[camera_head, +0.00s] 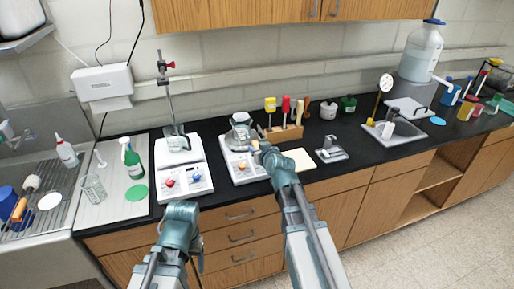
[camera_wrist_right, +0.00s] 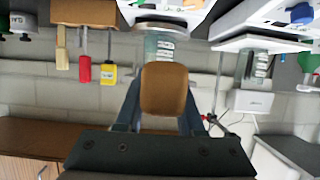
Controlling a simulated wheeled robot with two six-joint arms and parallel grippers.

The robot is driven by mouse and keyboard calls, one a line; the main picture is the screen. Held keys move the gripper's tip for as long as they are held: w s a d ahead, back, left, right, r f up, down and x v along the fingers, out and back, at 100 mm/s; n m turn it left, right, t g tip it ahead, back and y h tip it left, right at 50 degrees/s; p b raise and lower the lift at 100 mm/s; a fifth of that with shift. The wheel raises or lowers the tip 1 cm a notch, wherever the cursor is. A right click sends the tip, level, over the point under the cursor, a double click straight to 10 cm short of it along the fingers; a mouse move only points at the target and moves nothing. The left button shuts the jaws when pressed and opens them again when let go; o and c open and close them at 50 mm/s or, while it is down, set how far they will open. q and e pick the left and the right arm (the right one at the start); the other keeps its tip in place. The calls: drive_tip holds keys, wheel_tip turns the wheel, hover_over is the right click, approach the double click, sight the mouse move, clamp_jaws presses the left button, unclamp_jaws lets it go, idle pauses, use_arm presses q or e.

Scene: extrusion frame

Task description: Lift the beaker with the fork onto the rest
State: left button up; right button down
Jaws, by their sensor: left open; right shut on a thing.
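The glass beaker (camera_head: 240,138) is at the second white plate device (camera_head: 242,170) in the head view. It also shows beyond my fingers in the right wrist view (camera_wrist_right: 160,46), close to a white plate surface; I cannot tell whether it touches it. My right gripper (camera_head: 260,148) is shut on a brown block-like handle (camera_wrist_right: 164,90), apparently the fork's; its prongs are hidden. My left arm is folded low in front of the counter, and its fingers do not show. I cannot tell which thing is the rest; a pale yellow pad (camera_head: 299,160) lies right of the gripper.
A second beaker (camera_head: 178,143) stands on the left white device (camera_head: 182,180), below a clamp stand (camera_head: 168,90). A wooden rack (camera_head: 286,134) with coloured-handled tools stands behind my right gripper. A small grey device (camera_head: 331,152) lies to the right, with bare black counter around it.

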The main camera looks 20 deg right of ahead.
drive_tip(key=shift+w+f, duration=0.1)
drive_tip(key=shift+f, duration=0.05)
drive_tip(key=shift+w+f+b, duration=0.9)
drive_tip(key=shift+f+b, duration=0.65)
drive_tip(key=shift+b, duration=0.15)
approach(244, 133)
drive_tip(key=shift+x, duration=2.7)
drive_tip(key=shift+r, duration=0.15)
drive_tip(key=shift+r+p, duration=1.35)
drive_tip(key=shift+p, duration=0.25)
drive_tip(key=shift+r, duration=0.15)
drive_tip(key=shift+r+p, duration=0.7)
drive_tip(key=shift+p, duration=0.2)
drive_tip(key=shift+r, duration=0.15)
